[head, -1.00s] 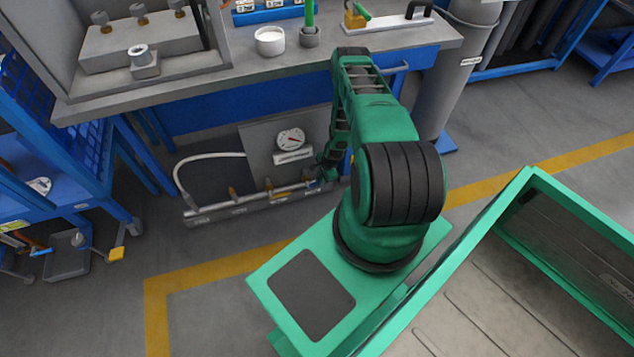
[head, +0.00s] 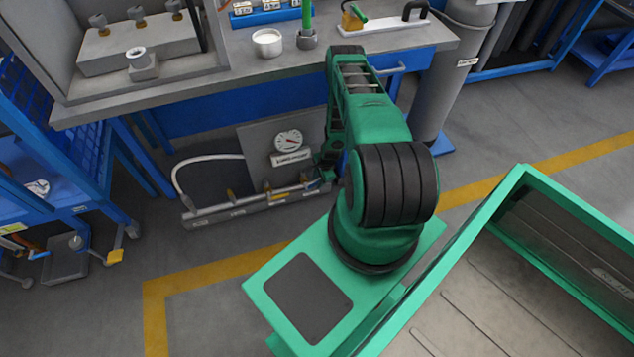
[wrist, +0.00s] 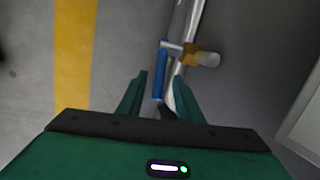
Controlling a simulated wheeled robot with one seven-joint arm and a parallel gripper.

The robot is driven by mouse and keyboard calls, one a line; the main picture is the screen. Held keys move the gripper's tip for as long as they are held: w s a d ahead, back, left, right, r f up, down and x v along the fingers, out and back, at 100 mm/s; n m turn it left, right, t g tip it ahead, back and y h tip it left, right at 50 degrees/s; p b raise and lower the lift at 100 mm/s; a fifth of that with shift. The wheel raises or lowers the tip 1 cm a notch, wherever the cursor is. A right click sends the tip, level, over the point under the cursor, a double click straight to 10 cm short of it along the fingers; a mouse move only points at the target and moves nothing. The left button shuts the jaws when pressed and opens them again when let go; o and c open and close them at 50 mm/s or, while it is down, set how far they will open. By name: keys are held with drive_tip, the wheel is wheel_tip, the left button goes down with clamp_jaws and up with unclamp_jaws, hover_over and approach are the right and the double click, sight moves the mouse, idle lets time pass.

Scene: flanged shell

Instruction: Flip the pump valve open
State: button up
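A silvery pipe with brass valves (head: 267,186) runs low along the floor under the bench. In the wrist view, a brass valve fitting (wrist: 193,54) sits on the pipe, and a blue lever handle (wrist: 160,72) extends from beside it toward my gripper. My gripper (wrist: 159,84) is open, with its two green fingers on either side of the handle's near end. I cannot tell whether either finger touches it. In the head view, my arm hides much of the gripper and the pipe's right end.
A round gauge (head: 289,141) on a grey panel stands behind the pipe, with a white hose (head: 187,166) curving at left. The workbench (head: 270,72) overhangs above. A grey cylinder (head: 443,80) stands to the right. Floor in front of the pipe is clear.

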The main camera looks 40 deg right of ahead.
drive_tip(key=v, duration=1)
drive_tip(key=shift+a, duration=0.1)
